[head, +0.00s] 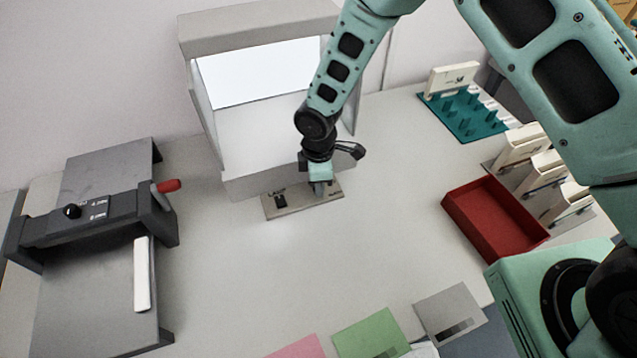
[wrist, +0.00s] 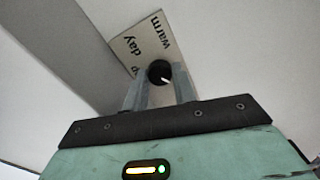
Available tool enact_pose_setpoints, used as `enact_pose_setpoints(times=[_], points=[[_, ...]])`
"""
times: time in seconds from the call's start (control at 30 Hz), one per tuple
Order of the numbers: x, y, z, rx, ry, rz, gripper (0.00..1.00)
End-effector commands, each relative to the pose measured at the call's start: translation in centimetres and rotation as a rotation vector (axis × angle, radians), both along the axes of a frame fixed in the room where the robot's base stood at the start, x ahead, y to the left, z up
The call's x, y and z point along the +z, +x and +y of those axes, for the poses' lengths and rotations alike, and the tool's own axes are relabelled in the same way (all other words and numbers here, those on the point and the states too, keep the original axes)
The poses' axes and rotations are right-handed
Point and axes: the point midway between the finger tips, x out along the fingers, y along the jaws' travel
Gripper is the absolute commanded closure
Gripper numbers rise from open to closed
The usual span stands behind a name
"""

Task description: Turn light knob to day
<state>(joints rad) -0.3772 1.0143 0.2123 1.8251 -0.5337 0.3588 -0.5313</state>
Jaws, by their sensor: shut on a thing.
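The light knob (wrist: 159,70) is a small black round knob with a white pointer mark, in the wrist view. It sits on a pale label plate (wrist: 138,38) that reads "warm" and "day", with another label partly hidden. The white mark points toward the lower right of the picture, away from the "day" word. My gripper (wrist: 163,86) has its two fingers on either side of the knob and is shut on it. In the head view my gripper (head: 319,190) is over the right part of the plate (head: 298,207); the knob is hidden there.
A black switch (head: 280,201) is on the plate's left part. The lit viewing booth (head: 225,185) stands right behind. A red tray (head: 468,215) and a teal rack (head: 450,122) are at right. The middle bench is clear.

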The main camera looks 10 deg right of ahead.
Motion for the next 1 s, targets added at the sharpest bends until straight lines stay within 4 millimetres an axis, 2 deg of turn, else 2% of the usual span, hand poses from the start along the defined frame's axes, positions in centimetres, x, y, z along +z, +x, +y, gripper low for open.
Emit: enact_pose_setpoints(times=[0.5, 0.53, 0.6, 0.87, 1.0], points=[[0.06, 0.06, -0.04, -0.019, -0.001, -0.001, 0.96], [0.06, 0.07, -0.04, -0.019, -0.001, -0.001, 0.68], [0.05, 0.06, -0.04, -0.019, -0.001, -0.001, 0.52], [0.05, 0.03, -0.02, -0.018, 0.0, -0.001, 0.52], [0.79, 0.11, 0.01, -0.02, 0.002, -0.002, 0.52]])
